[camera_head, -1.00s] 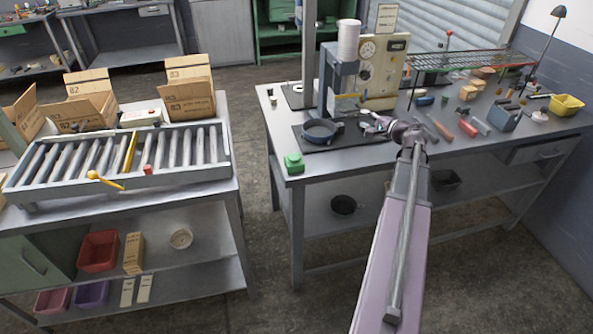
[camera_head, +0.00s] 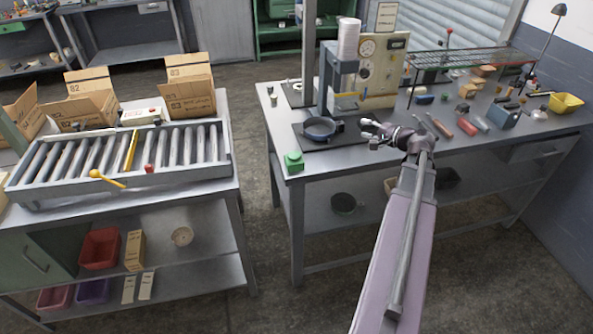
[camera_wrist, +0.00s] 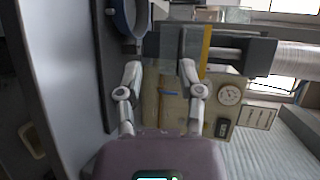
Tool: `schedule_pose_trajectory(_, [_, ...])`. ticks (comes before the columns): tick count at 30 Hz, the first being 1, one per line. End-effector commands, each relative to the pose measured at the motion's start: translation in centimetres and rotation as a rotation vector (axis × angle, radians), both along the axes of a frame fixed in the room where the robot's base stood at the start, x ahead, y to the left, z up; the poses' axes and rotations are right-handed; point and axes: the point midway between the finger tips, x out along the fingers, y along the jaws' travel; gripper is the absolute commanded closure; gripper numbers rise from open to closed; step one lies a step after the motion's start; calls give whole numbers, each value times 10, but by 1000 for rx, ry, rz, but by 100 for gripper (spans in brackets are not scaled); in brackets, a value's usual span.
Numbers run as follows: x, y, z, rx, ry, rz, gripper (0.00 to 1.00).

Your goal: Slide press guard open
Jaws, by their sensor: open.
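The press (camera_head: 329,78) stands at the back left of the right-hand bench, with a white cylinder on top. A yellow bar (camera_head: 347,95) crosses its front low down; I take it for part of the guard. In the wrist view a yellow strip (camera_wrist: 206,48) runs beside the grey press body, beyond my right finger. My gripper (camera_head: 368,134) is open and empty, right of the pan, apart from the yellow bar.
A panel with a gauge (camera_head: 383,68) stands behind the press. A green button box (camera_head: 293,162) sits at the bench's front left corner. Tools and a wire rack (camera_head: 470,60) fill the right side. A roller conveyor (camera_head: 120,160) stands on the left table.

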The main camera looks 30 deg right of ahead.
Motion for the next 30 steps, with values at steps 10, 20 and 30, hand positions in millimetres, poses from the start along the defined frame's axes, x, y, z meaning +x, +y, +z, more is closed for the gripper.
schedule_pose_trajectory(10, [16, 45, -18, -62, 74, 99, 52])
schedule_pose_trajectory(20, [26, 86, -36, -127, 145, 195, 52])
schedule_pose_trajectory(30, [33, 130, -54, -202, 219, 297, 52])
